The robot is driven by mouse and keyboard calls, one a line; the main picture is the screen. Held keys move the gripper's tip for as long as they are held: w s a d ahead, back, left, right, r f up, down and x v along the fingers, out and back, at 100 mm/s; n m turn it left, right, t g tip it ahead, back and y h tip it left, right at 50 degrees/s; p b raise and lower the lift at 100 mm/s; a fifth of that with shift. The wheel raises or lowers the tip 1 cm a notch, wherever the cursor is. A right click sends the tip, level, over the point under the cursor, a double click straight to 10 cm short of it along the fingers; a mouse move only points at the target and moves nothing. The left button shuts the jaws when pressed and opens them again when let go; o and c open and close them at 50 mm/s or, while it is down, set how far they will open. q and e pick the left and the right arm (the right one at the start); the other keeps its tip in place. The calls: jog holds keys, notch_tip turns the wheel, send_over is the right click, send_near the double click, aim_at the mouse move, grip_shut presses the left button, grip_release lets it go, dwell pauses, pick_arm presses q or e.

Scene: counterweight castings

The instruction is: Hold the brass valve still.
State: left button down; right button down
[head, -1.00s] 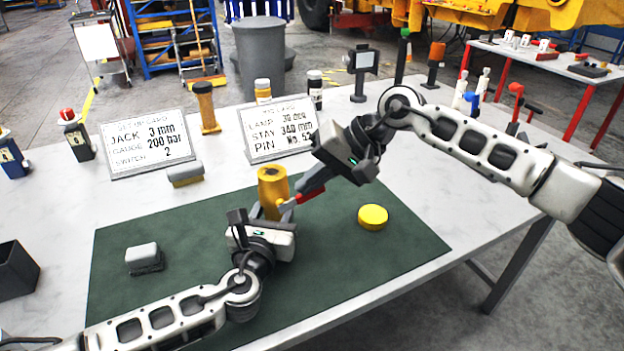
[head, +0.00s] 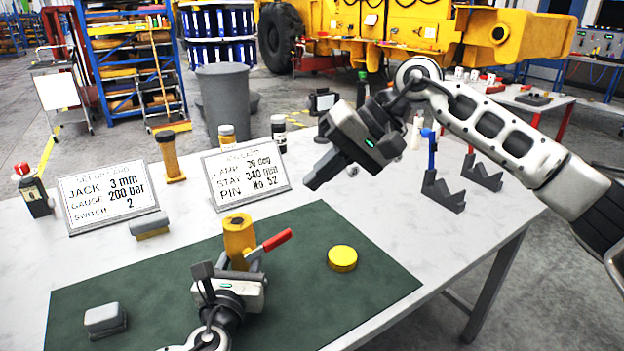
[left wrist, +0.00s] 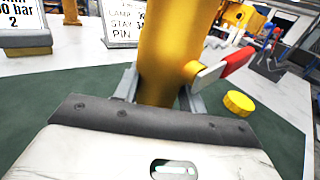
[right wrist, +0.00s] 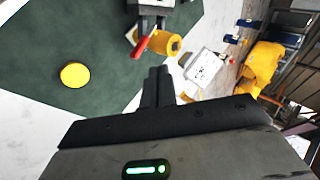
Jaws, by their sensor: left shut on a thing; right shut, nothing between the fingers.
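The brass valve (head: 238,236) stands upright on the green mat (head: 200,300), with a red-tipped lever (head: 277,240) pointing up and right. My left gripper (head: 238,265) is shut on the valve's body, with one finger on each side in the left wrist view (left wrist: 160,90). The valve fills the middle of that view (left wrist: 165,50). My right gripper (head: 312,184) is shut and empty, raised above the table to the right of the valve and clear of the lever. The right wrist view shows its fingers together (right wrist: 157,85), with the valve (right wrist: 165,43) beyond them.
A yellow round disc (head: 342,258) lies on the mat to the right of the valve. A grey block (head: 105,318) lies on the left of the mat. Two printed cards (head: 108,190) (head: 247,172) stand behind. Dark V-shaped stands (head: 443,190) are at the right.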

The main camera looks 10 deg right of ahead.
pick_arm(q)
jog(key=shift+r, duration=0.15)
pick_arm(e)
notch_tip(320, 180, up, 4)
jog(key=f+n+t+h, duration=0.1)
jog(key=n+h, duration=0.3)
jog(key=h, duration=0.3)
send_over(277, 235)
jog(key=s, duration=0.4)
jog(key=h, duration=0.1)
jog(key=shift+t, duration=0.3)
jog(key=shift+s+d+x, duration=0.15)
jog(key=shift+x, duration=1.95)
jog(key=shift+s+d+x, duration=0.1)
jog(key=shift+d+x, duration=0.05)
jog(key=shift+x, duration=2)
jog(key=shift+s+d+x, duration=0.15)
jog(key=shift+x, duration=1.95)
jog(key=shift+f, duration=0.15)
